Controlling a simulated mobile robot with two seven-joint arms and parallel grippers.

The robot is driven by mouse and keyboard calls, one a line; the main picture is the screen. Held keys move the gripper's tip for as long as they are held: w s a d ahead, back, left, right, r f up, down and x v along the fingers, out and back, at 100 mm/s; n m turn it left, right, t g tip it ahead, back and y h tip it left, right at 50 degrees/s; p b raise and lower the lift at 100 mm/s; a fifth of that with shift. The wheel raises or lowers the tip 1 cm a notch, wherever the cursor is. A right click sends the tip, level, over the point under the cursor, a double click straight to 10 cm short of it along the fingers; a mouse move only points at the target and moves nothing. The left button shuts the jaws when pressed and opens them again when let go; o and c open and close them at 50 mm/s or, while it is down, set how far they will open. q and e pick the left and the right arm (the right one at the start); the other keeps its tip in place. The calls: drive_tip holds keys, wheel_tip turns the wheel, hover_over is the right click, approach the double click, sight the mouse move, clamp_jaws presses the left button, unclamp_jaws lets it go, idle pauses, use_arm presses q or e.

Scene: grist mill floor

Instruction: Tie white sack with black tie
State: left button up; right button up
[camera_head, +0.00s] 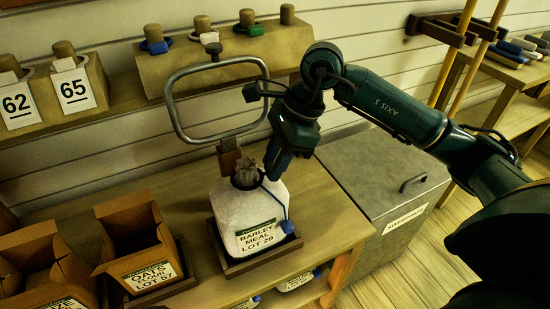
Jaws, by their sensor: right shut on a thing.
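The white sack (247,215), labelled "BARLEY MEAL LOT 29", stands upright on a brown tray (233,271) on the bench. Its gathered grey top sticks up above a dark band (245,183) around the neck, which looks like the black tie. A thin dark cord runs from the neck down the sack's right side to a blue end (287,227). My right gripper (271,173) comes down from above at the right of the neck and is shut at the band. Its fingertips hide what exactly they hold. My left gripper is not in view.
A grey metal loop (172,108) on a wooden post stands behind the sack. Blue, white and green ties hang on a peg rack (225,60); its rightmost peg is bare. Open boxes (137,243) stand at left, a lidded grey bin (385,175) at right.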

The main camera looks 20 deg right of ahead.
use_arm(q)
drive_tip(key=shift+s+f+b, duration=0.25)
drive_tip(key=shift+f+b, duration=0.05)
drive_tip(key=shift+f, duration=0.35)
use_arm(e)
drive_tip(key=shift+f, duration=0.2)
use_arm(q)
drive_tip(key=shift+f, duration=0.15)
use_arm(e)
drive_tip(key=shift+d, duration=0.6)
clamp_jaws()
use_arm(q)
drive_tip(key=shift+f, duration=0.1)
use_arm(e)
drive_tip(key=shift+s+d, duration=0.1)
use_arm(q)
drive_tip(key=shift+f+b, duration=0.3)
drive_tip(key=shift+b, duration=0.25)
use_arm(e)
drive_tip(key=shift+s+d, duration=0.15)
drive_tip(key=shift+d, duration=0.9)
drive_tip(key=o, duration=1)
unclamp_jaws()
drive_tip(key=shift+r, duration=0.1)
